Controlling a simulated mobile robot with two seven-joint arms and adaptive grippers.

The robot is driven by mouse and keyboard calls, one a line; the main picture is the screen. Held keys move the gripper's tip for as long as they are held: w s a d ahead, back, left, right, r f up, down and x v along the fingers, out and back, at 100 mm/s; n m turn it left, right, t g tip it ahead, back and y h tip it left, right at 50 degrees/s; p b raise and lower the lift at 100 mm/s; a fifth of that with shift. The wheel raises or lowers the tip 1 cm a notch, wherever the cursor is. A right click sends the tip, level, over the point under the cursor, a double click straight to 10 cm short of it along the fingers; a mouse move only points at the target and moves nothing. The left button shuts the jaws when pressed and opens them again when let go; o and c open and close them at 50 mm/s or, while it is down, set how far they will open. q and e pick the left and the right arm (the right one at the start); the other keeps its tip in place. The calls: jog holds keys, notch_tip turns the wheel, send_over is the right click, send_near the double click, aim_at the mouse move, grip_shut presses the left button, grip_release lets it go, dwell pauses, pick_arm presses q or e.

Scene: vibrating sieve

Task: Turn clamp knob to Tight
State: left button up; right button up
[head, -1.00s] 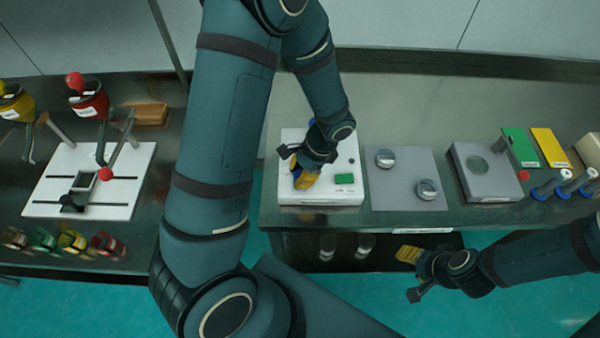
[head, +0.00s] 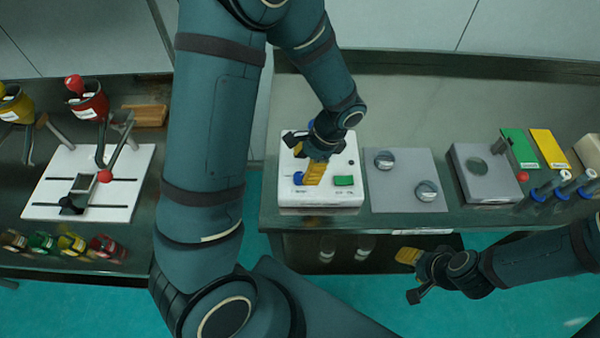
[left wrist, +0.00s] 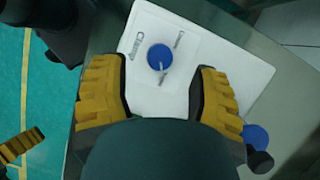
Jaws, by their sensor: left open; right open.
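The clamp knob (head: 298,179) is a round blue knob at the front left of a white control box (head: 330,198). In the left wrist view the blue knob (left wrist: 159,57) sits beside a "Clamp" label, with a pale pointer line towards its lower edge. Another label beside it is too small to read. My left gripper (head: 315,173) is open above the box, just right of the knob and apart from it. Its yellow fingers (left wrist: 160,95) frame the lower side of the knob in the wrist view. My right gripper (head: 408,275) is open and empty in front of the bench.
A grey plate with two round metal pieces (head: 385,160) lies to the right. A sieve stand (head: 110,200) is at left.

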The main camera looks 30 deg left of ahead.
pick_arm(q)
jog(key=v, duration=0.7)
jog(key=shift+r, duration=0.3)
pick_arm(e)
jog(key=shift+s, duration=0.1)
